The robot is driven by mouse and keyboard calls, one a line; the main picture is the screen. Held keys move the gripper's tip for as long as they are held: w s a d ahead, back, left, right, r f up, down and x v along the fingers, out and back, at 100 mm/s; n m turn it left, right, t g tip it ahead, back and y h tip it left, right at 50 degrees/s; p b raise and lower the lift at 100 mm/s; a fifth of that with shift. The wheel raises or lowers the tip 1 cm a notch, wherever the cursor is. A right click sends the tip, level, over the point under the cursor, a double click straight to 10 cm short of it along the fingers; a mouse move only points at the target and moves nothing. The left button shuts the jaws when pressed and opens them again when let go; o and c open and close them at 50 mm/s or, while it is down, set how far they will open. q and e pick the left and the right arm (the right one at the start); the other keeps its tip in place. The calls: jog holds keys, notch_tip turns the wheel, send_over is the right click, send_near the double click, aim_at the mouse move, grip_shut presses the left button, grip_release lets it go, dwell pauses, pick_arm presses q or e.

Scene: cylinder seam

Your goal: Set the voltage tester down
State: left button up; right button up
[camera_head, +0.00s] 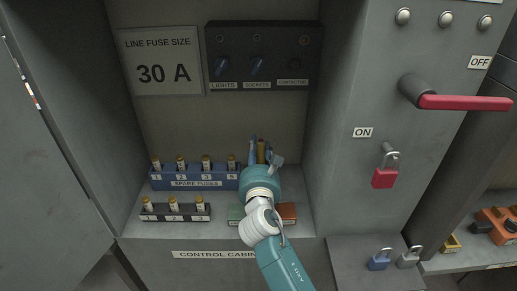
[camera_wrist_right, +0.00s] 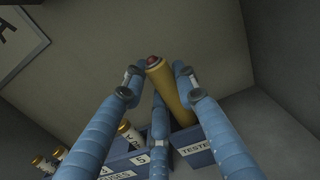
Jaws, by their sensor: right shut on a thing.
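The voltage tester, a yellow cylinder with a red tip, shows in the wrist view (camera_wrist_right: 170,92) between the blue fingers of my right gripper (camera_wrist_right: 158,78). In the head view the tester (camera_head: 261,151) shows as a small yellow piece between the fingers of my right gripper (camera_head: 262,153), behind my teal wrist. My right gripper is shut on it. The blue tester holder (camera_wrist_right: 195,146), labelled TESTE..., is just below the tester in the wrist view. Whether the tester's lower end is inside the holder cannot be told. My left gripper is not in view.
A blue spare fuse rack (camera_head: 193,183) stands left of my gripper, with a black fuse rack (camera_head: 175,213) in front. A green block (camera_head: 236,214) and an orange block (camera_head: 288,212) are partly behind my arm. The cabinet wall (camera_head: 320,150) is close on the right.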

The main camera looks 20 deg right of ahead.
jog(key=o, duration=0.7)
jog(key=shift+f, duration=0.15)
jog(key=o, duration=0.4)
jog(key=shift+o, duration=0.2)
jog(key=shift+r, duration=0.2)
jog(key=shift+s+a+f, duration=0.1)
jog(key=shift+s, duration=0.2)
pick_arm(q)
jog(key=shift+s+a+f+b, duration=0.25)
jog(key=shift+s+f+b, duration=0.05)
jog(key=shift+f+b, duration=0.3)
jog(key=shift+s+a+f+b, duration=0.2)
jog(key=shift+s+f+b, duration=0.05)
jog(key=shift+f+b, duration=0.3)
pick_arm(e)
jog(key=v, duration=1.1)
jog(key=shift+s, duration=0.2)
jog(key=shift+a, duration=0.1)
